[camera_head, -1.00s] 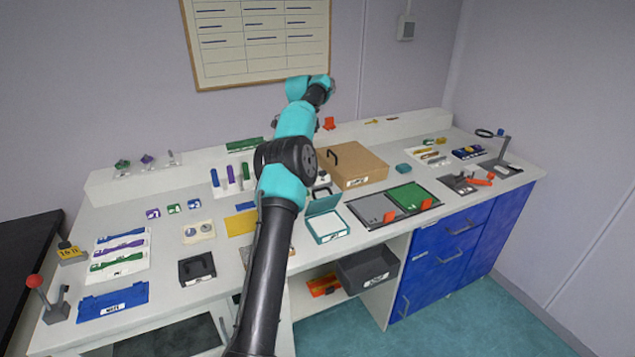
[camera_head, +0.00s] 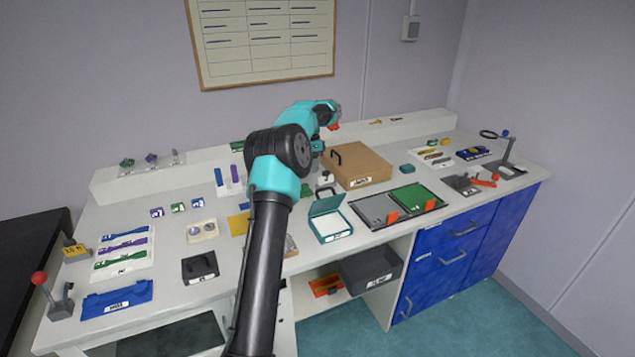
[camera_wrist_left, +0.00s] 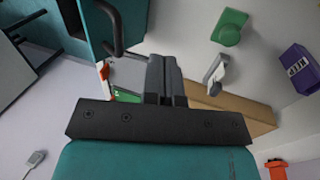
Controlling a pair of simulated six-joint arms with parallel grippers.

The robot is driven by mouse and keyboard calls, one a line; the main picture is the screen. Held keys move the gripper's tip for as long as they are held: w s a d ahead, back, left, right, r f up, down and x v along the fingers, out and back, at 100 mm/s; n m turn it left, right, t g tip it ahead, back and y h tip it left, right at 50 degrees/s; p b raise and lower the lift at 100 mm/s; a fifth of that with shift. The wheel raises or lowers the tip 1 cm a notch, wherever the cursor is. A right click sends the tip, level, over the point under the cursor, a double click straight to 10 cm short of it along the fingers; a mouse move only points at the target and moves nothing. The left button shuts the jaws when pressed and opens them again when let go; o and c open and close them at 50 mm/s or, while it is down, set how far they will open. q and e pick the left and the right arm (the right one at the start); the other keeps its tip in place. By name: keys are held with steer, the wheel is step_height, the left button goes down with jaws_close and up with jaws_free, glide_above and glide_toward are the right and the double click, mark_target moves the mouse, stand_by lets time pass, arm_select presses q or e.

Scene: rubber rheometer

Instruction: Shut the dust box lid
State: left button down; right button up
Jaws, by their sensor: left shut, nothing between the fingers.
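I take the teal box (camera_head: 333,226) in the middle of the bench for the dust box; its label is too small to read. Its lid (camera_head: 326,205) stands open, tilted up at the back, with a dark handle (camera_head: 325,190) on it. The inside looks white. My left gripper (camera_head: 318,148) is above the bench behind the box, apart from the lid and partly hidden by my arm. In the left wrist view my fingers (camera_wrist_left: 164,62) are shut and empty. A teal panel with a dark handle (camera_wrist_left: 116,30), probably the lid, shows up and left of them.
A brown box (camera_head: 357,166) with a handle stands behind and right of the teal box. Grey and green plates (camera_head: 416,198) lie to the right. A yellow sheet (camera_head: 239,224) lies to the left. A dark bin (camera_head: 371,266) sits below the bench top.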

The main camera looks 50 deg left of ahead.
arm_select(q)
steer(key=shift+s+d+f, duration=0.25)
steer(key=shift+d+f, duration=0.3)
steer(key=shift+d, duration=0.15)
steer(key=shift+s+d+f, duration=0.25)
steer(key=shift+d+f, duration=0.35)
steer(key=shift+d, duration=0.1)
steer(key=shift+s+d+f, duration=0.25)
steer(key=shift+d+f, duration=0.3)
steer(key=shift+d, duration=0.15)
steer(key=shift+d, duration=0.2)
